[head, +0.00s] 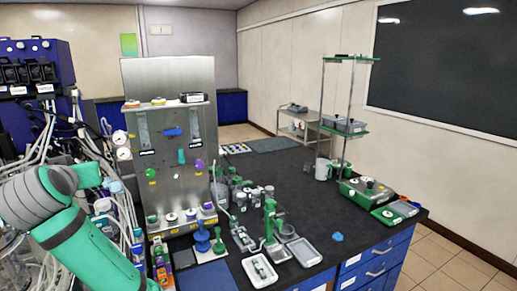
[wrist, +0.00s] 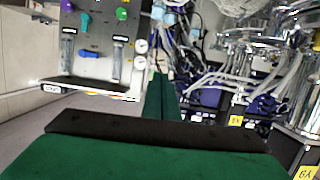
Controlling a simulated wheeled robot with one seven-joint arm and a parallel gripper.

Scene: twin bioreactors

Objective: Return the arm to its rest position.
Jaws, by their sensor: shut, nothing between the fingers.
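My arm (head: 75,245), green with grey joints, is folded at the lower left of the head view, beside the tubing and left of the steel panel. My gripper (wrist: 160,88) shows in the wrist view as green fingers closed together with nothing between them. Its fingertips point toward the white tubing and gauges.
The steel panel (head: 170,100) with coloured knobs stands close to my arm. White tubing (head: 98,150) hangs beside it. Steel vessels (wrist: 265,50) fill the wrist view's right. The black bench (head: 310,215) carries a green stand (head: 270,225) and trays.

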